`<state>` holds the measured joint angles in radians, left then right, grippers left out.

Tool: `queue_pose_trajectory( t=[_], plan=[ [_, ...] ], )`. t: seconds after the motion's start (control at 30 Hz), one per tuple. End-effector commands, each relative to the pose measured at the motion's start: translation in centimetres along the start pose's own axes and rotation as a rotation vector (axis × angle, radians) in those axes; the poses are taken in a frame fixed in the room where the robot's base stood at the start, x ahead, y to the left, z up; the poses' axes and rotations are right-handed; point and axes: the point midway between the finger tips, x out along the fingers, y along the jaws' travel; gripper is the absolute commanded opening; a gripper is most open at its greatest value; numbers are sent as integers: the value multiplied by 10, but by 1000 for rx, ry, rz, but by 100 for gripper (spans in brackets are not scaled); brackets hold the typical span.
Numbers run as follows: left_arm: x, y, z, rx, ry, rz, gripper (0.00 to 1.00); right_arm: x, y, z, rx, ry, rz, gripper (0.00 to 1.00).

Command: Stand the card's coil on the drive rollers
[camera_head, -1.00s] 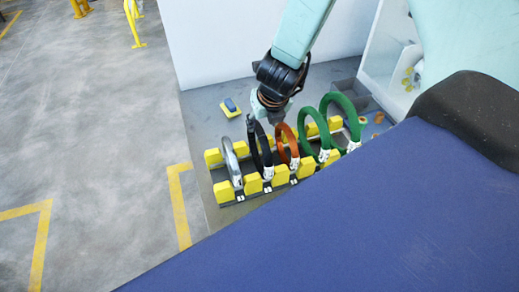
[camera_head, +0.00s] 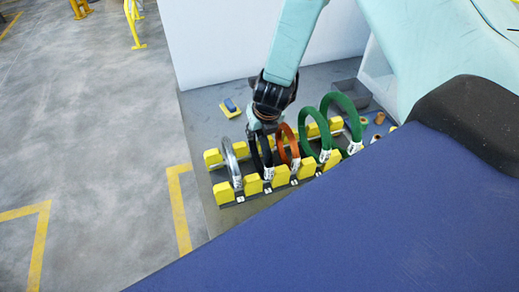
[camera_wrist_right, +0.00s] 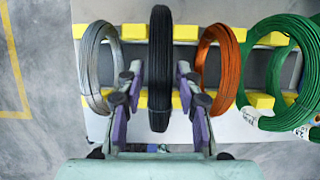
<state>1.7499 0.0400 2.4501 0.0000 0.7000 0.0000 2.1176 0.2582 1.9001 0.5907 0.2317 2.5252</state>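Several coils stand upright in a row on a rack with yellow blocks (camera_head: 225,193): a grey coil (camera_head: 231,163), a black coil (camera_head: 267,158), an orange coil (camera_head: 293,146) and two green coils (camera_head: 305,128). White tags hang on several of them. My right gripper (camera_head: 264,134) is down at the top of the black coil. In the right wrist view its open fingers (camera_wrist_right: 159,75) straddle the black coil (camera_wrist_right: 160,40), with a small gap on each side. The grey coil (camera_wrist_right: 84,70) and orange coil (camera_wrist_right: 233,70) stand close outside the fingers. I cannot make out the card or the drive rollers. My left gripper is not in view.
A small yellow and blue item (camera_head: 230,107) lies on the grey table (camera_head: 200,116) behind the rack. Small orange-brown pieces (camera_head: 379,118) and a grey tray (camera_head: 352,90) are at the right. A white wall (camera_head: 240,45) stands behind. A blue surface (camera_head: 370,220) fills the front right.

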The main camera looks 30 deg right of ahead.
Motion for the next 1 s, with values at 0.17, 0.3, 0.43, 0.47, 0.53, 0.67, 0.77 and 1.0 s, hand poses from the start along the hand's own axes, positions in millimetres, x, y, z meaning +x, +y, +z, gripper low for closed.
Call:
queue_pose_trajectory(
  t=[0.17,0.3,0.43,0.47,0.53,0.67,0.77,1.0],
  plan=[
    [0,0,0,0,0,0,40,0,0,0,0,0,0,17],
    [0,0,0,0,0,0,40,0,0,0,0,0,0,5],
    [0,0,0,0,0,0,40,0,0,0,0,0,0,0],
    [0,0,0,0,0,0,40,0,0,0,0,0,0,0],
    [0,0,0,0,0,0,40,0,0,0,0,0,0,0],
    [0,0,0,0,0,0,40,0,0,0,0,0,0,0],
    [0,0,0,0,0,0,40,0,0,0,0,0,0,0],
    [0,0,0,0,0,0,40,-1,0,2,0,-4,0,0]
  ],
)
